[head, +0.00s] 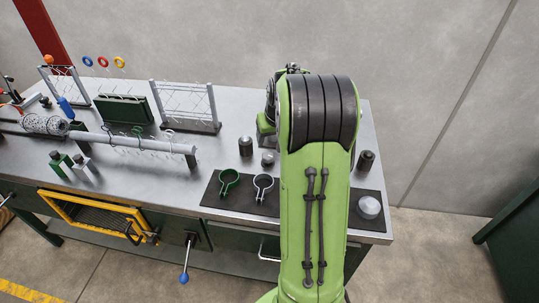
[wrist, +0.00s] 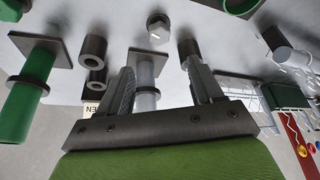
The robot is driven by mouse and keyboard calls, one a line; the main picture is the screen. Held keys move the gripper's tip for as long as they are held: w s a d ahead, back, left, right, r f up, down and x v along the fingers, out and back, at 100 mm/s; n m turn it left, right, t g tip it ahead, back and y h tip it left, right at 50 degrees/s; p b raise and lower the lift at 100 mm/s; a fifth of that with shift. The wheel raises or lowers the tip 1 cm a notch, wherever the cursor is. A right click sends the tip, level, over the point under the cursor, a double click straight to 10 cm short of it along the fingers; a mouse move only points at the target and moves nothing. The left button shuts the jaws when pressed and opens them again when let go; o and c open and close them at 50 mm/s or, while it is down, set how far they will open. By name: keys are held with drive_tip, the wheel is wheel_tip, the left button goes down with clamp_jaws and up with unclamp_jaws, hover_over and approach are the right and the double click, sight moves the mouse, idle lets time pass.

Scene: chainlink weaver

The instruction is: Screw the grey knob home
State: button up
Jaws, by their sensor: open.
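The grey knob (wrist: 147,72) shows in the wrist view as a pale grey cylinder with a dark collar, on a square dark plate. My gripper (wrist: 160,70) is open, with one finger on either side of the grey knob in the picture. I see a gap beside the right finger; whether the left finger touches is unclear. A similar green knob (wrist: 32,80) with a dark collar stands on its own plate to the left. In the head view my arm hides my gripper and the grey knob.
Dark hollow cylinders (wrist: 94,46) stand near the left finger, and another (wrist: 188,48) is close to the right finger. A hex-topped piece (wrist: 158,28) lies beyond.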

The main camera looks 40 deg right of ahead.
sight(268, 154)
drive_tip(key=b+x, duration=0.1)
drive_tip(key=x, duration=1)
drive_tip(key=shift+f, duration=0.2)
drive_tip(key=shift+c, duration=0.5)
drive_tip(key=shift+b, duration=0.3)
drive_tip(key=c, duration=0.9)
